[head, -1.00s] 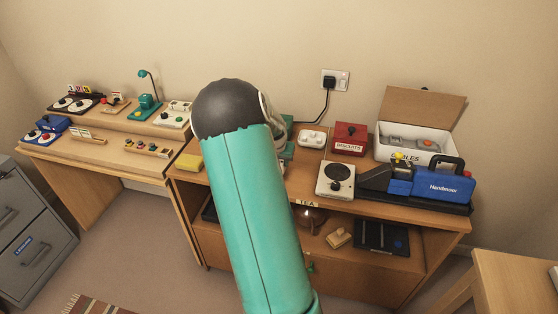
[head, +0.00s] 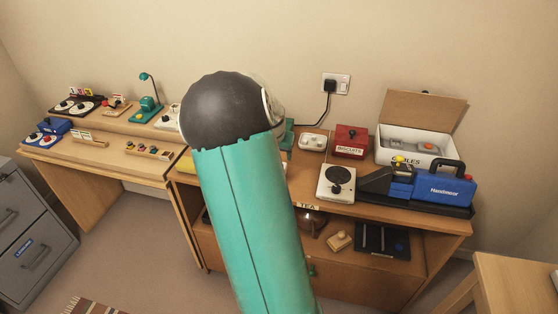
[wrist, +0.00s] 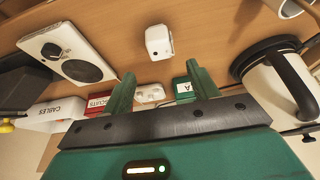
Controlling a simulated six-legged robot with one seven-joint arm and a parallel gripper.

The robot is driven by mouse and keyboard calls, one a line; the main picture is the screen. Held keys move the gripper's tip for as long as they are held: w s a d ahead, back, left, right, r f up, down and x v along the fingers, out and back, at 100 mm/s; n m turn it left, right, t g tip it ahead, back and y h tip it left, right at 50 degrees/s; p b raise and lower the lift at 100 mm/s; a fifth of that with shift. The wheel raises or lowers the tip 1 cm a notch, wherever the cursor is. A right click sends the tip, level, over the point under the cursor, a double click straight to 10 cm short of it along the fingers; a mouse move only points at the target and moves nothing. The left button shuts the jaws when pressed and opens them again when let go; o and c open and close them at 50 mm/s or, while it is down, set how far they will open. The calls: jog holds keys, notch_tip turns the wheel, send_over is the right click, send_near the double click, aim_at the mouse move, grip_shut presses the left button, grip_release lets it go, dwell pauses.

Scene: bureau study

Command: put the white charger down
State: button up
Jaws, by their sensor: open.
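The white charger (wrist: 158,42) is a small white block with marks on its near end. In the wrist view it lies on the wooden cabinet top, just beyond and between my fingertips, and apart from them. My gripper (wrist: 163,84) is open, with its two green fingers spread and nothing between them. In the head view my own arm covers the charger and my gripper.
A white kettle (wrist: 277,75) stands close to my right finger in the wrist view. A hotplate (head: 336,183), a red biscuit tin (head: 350,141), a cables box (head: 415,153) and a blue appliance (head: 440,188) crowd the right side. A black plug sits in the wall socket (head: 336,83).

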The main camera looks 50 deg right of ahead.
jog(key=a+r+n+t+y, duration=0.1)
jog(key=a+r+n+y, duration=0.15)
jog(key=a+r, duration=0.75)
jog(key=a+r+n+t+y, duration=0.1)
jog(key=a+r+n+t, duration=0.2)
jog(key=a, duration=1.3)
jog(key=s+a+r+n, duration=0.1)
jog(key=s+a+n, duration=0.3)
jog(key=a, duration=0.5)
jog(key=s+a+r+n, duration=0.2)
jog(key=s+a+n, duration=0.2)
jog(key=s+a, duration=0.4)
jog(key=shift+s+a+y, duration=0.35)
jog(key=shift+a, duration=0.75)
jog(key=c, duration=0.5)
jog(key=shift+d, duration=0.1)
